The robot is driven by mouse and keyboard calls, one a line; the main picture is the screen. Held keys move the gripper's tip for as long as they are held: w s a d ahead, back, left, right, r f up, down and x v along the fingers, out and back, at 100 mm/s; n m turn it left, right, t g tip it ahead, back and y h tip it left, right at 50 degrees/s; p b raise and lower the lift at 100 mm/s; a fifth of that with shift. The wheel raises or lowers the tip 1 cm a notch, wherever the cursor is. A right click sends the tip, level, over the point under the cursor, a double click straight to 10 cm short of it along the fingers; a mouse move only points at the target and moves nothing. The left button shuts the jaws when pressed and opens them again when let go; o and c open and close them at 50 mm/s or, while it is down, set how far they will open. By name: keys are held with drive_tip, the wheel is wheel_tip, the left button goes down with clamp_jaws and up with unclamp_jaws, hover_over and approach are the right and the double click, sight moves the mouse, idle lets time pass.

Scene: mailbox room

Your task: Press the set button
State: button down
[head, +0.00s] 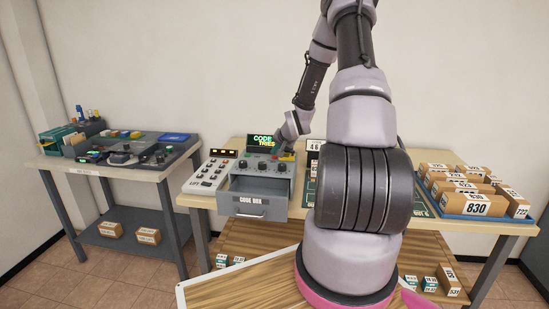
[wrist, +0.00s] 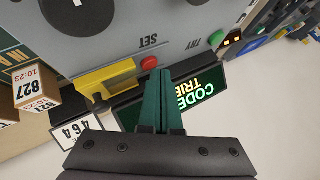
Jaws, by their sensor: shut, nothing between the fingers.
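The code box (head: 282,167) is a grey console on the middle table, with its front drawer (head: 258,205) pulled open. In the wrist view, the red button (wrist: 149,62) sits beside the label SET (wrist: 148,40). A green button (wrist: 216,38) is beside the label TRY. My gripper (wrist: 158,76) is shut and empty, its teal fingertips right next to the red button on its lower right side in the picture. I cannot tell whether they touch it. In the head view, my wrist is over the back right of the box and the fingertips are hard to make out.
A lit screen reading CODE TRIES (head: 262,141) stands behind the controls. A yellow part (wrist: 105,78) is close beside the red button. A blue tray (head: 440,206) of parcels is at right.

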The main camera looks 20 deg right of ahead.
drive_tip(key=shift+r, duration=0.5)
drive_tip(key=shift+r, duration=2.5)
drive_tip(key=shift+r, duration=0.1)
drive_tip(key=s+a+r+n+g, duration=0.1)
drive_tip(key=s+a+r, duration=0.2)
drive_tip(key=s+r, duration=0.3)
drive_tip(key=s+a+r+n+h, duration=0.1)
drive_tip(key=s+a+r, duration=0.25)
drive_tip(key=r, duration=0.45)
drive_tip(key=s+a+r+n+g, duration=0.1)
drive_tip(key=s+a+r, duration=0.2)
drive_tip(key=s+r, duration=0.3)
drive_tip(key=s+a+r+y, duration=0.1)
drive_tip(key=s+a+r, duration=0.2)
drive_tip(key=s, duration=0.7)
drive_tip(key=s+a+r+n+y, duration=0.1)
drive_tip(key=s+a+r, duration=0.3)
drive_tip(key=s, duration=0.6)
drive_tip(key=shift+a+r+n+y, duration=0.2)
drive_tip(key=shift+a+n+y, duration=0.15)
drive_tip(key=shift+a, duration=0.45)
